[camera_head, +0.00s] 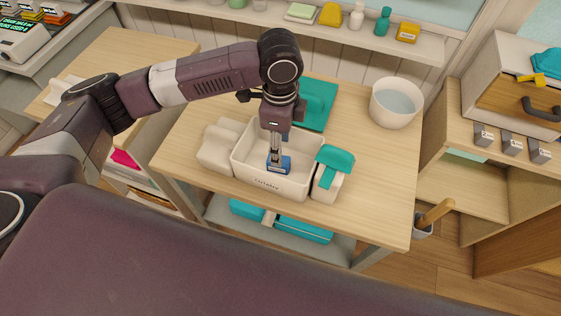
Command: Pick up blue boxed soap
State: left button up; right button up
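The blue boxed soap (285,166) is a small blue box with a pale front, seen within the white bin (243,162) on the wooden table. My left gripper (275,158) points straight down into the bin, with its narrow fingers at the top of the soap. The fingers overlap the soap in this view, and I cannot tell whether they are closed on it. I cannot tell whether the soap rests on the bin floor. My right gripper is not in view.
A white container (216,148) stands left of the bin. A white container with a teal cloth (335,158) stands on its right. A teal item (318,104) lies behind. A white bowl of water (396,102) stands at the back right. The table's right front is clear.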

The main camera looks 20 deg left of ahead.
pick_arm(q)
jog(key=f, duration=0.2)
jog(key=f+p, duration=0.1)
jog(key=f, duration=0.5)
jog(key=shift+a, duration=0.3)
jog(key=shift+c, duration=0.5)
grip_shut()
